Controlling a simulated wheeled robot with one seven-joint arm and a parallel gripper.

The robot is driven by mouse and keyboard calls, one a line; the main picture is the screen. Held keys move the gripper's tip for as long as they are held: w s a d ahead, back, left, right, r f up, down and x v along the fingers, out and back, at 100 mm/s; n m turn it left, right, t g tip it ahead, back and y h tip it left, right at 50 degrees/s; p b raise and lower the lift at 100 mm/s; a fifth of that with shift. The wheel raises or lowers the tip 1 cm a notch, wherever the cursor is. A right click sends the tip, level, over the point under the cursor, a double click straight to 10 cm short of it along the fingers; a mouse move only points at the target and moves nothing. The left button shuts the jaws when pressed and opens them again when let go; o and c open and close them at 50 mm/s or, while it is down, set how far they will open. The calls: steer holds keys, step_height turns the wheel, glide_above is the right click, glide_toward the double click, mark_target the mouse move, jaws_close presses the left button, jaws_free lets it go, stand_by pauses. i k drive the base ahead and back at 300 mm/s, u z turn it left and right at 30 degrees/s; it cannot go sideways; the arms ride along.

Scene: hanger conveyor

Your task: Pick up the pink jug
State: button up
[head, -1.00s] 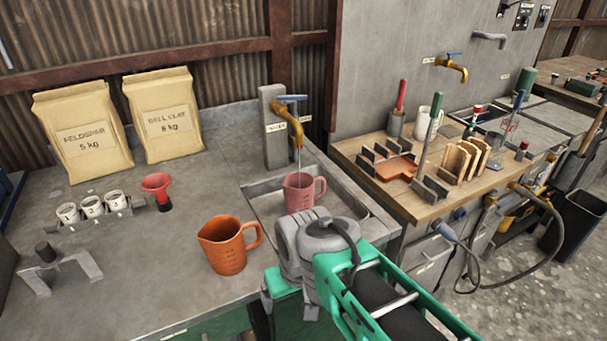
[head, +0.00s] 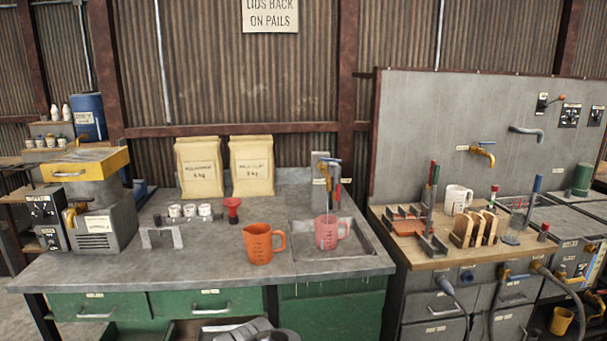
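The pink jug (head: 327,233) stands upright in the shallow grey sink tray (head: 372,262) at the right end of the bench, its handle to the right. My gripper is not in view. Only a grey part, likely of my arm, shows at the bottom edge, below the bench top and apart from the pink jug.
A red funnel (head: 232,208) and small white cups (head: 190,210) stand further left. Two paper sacks (head: 199,168) are at the back. A wooden-topped bench (head: 425,262) with racks and tools adjoins on the right. The bench front left of the orange jug is clear.

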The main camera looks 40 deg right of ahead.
mark_target(328, 238)
steer(key=u, duration=0.5)
steer(key=i, duration=1)
steer(key=z, duration=0.4)
